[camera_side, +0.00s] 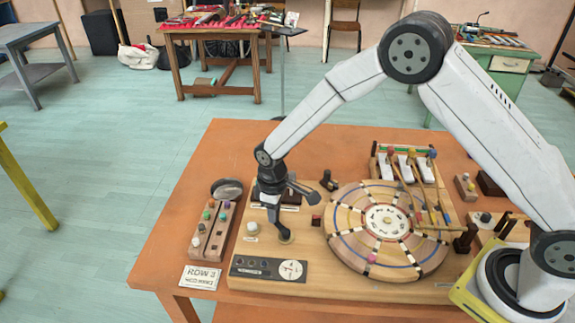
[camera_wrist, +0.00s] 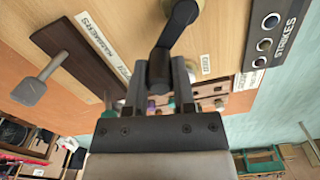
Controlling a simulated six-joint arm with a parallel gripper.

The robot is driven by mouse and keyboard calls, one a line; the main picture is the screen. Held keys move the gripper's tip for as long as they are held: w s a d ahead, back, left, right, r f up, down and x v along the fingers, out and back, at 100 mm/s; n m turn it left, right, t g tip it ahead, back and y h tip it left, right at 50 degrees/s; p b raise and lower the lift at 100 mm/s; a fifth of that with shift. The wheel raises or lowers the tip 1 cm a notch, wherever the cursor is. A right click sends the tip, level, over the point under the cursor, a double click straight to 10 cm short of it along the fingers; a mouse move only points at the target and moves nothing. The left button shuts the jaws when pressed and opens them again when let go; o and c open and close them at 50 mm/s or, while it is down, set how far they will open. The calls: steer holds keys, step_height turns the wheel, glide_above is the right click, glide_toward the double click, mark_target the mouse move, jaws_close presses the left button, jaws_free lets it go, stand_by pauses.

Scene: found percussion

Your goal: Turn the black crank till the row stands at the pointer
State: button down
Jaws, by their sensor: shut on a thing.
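The black crank (camera_wrist: 177,30) shows in the wrist view as a dark bent arm with its handle end between my fingers. In the side view its dark round foot (camera_side: 285,238) shows on the wooden base, left of the wheel. My gripper (camera_wrist: 160,72) is shut on the crank handle; in the side view (camera_side: 275,210) it points down at the crank, and its fingers are hard to make out. The round wooden wheel (camera_side: 345,250) has coloured rings and dark and white marks, with a pale numbered disc (camera_side: 388,222) at its centre. I cannot make out the pointer. A card (camera_side: 201,278) reads "ROW 3".
A rack with coloured pegs (camera_side: 212,230) and a dark round dish (camera_side: 227,189) stand left of my gripper. A dark panel with a dial (camera_side: 268,268) lies in front. White keys (camera_side: 405,168) stand behind the wheel. In the wrist view a grey-headed hammer (camera_wrist: 30,90) lies nearby.

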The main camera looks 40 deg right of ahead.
steer(key=shift+a+n, duration=0.3)
steer(key=shift+n, duration=0.45)
steer(key=shift+a+n, duration=0.3)
steer(key=shift+n, duration=0.45)
steer(key=shift+s, duration=0.1)
steer(key=shift+c, duration=2.2)
jaws_free()
step_height(320, 180, up, 8)
